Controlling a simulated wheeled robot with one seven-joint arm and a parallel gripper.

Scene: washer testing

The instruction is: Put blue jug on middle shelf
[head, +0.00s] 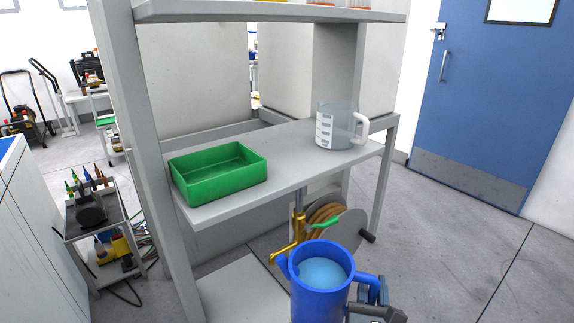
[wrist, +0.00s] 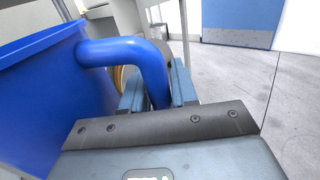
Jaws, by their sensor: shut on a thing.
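The blue jug (head: 320,289) is upright and open at the top, with light blue liquid or a light blue inside showing. It is at the bottom of the head view, in front of the shelf unit and lower in the picture than the middle shelf (head: 290,160). My gripper (head: 366,290) is at the jug's right side, shut on its handle. In the wrist view the fingers (wrist: 158,92) close around the blue handle (wrist: 125,52), and the jug's wall (wrist: 40,95) fills the left side. The middle shelf holds a green tray and a clear jug.
The green tray (head: 218,169) sits at the shelf's left. The clear measuring jug (head: 336,126) stands at its right end. Bare shelf lies between them. The grey left post (head: 150,150) and the top shelf (head: 270,12) bound the space. A hose reel (head: 340,230) is below.

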